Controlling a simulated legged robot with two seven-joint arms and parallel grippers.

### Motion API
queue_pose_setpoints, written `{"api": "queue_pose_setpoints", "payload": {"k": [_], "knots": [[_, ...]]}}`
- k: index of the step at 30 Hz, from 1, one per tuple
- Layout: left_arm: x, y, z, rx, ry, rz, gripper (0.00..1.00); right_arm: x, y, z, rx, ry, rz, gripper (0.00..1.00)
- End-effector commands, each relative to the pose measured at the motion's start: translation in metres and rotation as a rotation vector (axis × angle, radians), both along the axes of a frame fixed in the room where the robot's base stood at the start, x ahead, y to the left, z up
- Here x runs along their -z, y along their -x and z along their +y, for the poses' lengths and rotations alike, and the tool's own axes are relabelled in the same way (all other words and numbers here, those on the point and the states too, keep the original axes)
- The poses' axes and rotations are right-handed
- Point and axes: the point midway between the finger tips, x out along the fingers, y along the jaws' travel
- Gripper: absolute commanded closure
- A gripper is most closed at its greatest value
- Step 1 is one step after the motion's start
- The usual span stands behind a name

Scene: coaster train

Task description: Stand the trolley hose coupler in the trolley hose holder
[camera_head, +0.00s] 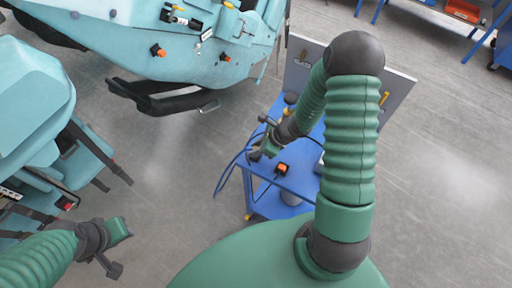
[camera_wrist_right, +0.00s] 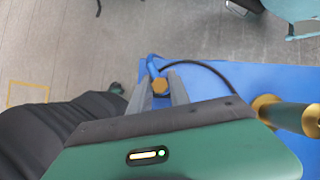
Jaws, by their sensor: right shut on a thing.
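The hose coupler shows in the right wrist view as a brass hex end (camera_wrist_right: 160,87) with a blue part, between my right gripper's fingers (camera_wrist_right: 160,92). A dark hose runs from it to the right. In the head view my right gripper (camera_head: 260,140) is shut on it at the left edge of the blue trolley (camera_head: 300,178); the coupler is mostly hidden there. My left gripper (camera_head: 122,250) is open and empty at lower left.
A blue hose (camera_head: 222,178) loops off the trolley's left side. An orange-and-black item (camera_head: 282,168) lies on the trolley top. A grey panel (camera_head: 398,92) stands behind it. Teal coaster cars (camera_head: 190,50) fill the upper left. Grey floor (camera_head: 180,160) between them is clear.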

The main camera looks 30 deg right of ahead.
Motion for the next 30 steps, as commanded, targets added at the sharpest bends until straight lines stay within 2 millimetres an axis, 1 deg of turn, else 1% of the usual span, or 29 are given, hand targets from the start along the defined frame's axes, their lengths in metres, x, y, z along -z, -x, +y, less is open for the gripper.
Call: {"api": "queue_pose_setpoints", "payload": {"k": [2,3,8,9,17,20,23,30], "knots": [[-0.001,0.000,0.000,0.000,0.000,0.000,0.66,-0.001,0.000,0.000,0.000,-0.001,-0.001,1.00],[-0.001,0.000,0.000,0.000,0.000,0.000,0.66,-0.001,0.000,0.000,0.000,-0.001,-0.001,0.75],[-0.001,0.000,0.000,0.000,0.000,0.000,0.66,-0.001,0.000,0.000,0.000,0.000,0.000,0.54],[-0.001,0.000,0.000,0.000,0.000,0.000,0.66,-0.001,0.000,0.000,0.000,0.000,0.000,0.52],[-0.001,0.000,0.000,0.000,0.000,0.000,0.66,-0.001,0.000,0.000,0.000,0.000,0.000,0.52],[-0.002,0.000,0.000,0.000,0.000,0.000,0.66,-0.008,0.002,-0.003,-0.001,0.002,-0.002,0.52],[-0.007,0.000,0.000,0.000,0.000,0.000,0.66,-0.024,0.009,-0.010,0.002,0.003,-0.004,0.52],[-0.020,0.000,0.000,0.000,0.000,0.000,0.66,-0.085,0.037,-0.034,0.001,0.005,-0.004,0.52]]}}
